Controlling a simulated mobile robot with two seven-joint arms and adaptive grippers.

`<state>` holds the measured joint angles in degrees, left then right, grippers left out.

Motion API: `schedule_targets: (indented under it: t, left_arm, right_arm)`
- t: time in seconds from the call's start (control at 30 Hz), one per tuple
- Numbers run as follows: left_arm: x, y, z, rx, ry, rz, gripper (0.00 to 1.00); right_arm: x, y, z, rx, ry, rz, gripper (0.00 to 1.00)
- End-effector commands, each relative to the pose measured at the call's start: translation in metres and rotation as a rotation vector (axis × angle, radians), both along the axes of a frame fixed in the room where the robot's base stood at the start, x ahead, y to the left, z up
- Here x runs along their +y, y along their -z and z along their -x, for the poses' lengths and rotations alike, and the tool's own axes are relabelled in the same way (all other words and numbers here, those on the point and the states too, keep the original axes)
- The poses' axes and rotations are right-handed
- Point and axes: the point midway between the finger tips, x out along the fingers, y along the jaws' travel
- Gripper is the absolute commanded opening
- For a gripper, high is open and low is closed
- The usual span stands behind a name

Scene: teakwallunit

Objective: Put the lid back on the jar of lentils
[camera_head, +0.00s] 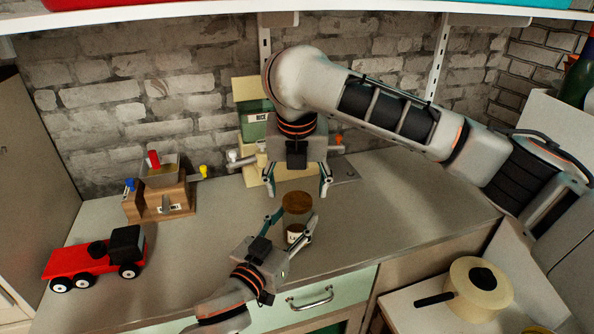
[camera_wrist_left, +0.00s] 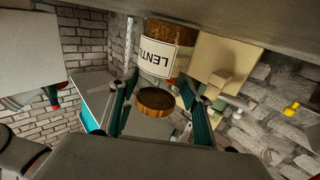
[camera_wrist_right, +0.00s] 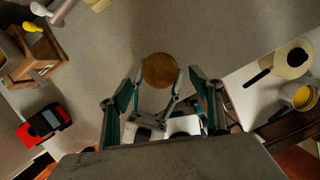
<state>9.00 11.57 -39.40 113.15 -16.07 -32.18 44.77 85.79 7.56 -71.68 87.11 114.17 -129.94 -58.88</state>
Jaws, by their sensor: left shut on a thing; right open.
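The jar of lentils (camera_wrist_left: 155,58) has a white label and brown contents. It stands over the worktop in the head view (camera_head: 293,234). The round brown wooden lid (camera_wrist_right: 160,70) is at the jar's top end and also shows in the head view (camera_head: 297,199). My right gripper (camera_head: 299,192) is open and empty, directly above the lid, pointing down.
A wooden block toy with coloured pegs (camera_head: 158,190) and a red toy truck (camera_head: 96,258) are at the left. A cream pot (camera_head: 477,288) is at the lower right. The worktop between is clear.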

Motion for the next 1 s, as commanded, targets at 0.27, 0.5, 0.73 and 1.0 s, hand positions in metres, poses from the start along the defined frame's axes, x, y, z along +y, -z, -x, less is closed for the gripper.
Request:
schedule_targets:
  t: [0.27,0.5,0.73,1.0]
  left_arm:
    - [0.000,0.000,0.000,0.001,-0.001,0.000,0.00]
    - [0.000,0.000,0.000,0.000,-0.001,-0.001,0.00]
    - [0.000,0.000,0.000,0.000,-0.001,-0.001,0.00]
    - [0.000,0.000,0.000,0.000,-0.001,-0.001,0.00]
  right_arm:
    - [0.000,0.028,-0.008,0.001,0.001,-0.001,0.64]
    - [0.000,0.032,-0.010,0.000,0.000,0.000,0.64]
    - [0.000,0.032,-0.010,0.000,0.000,0.000,0.43]
    - [0.000,0.031,-0.010,0.000,0.017,0.000,0.17]
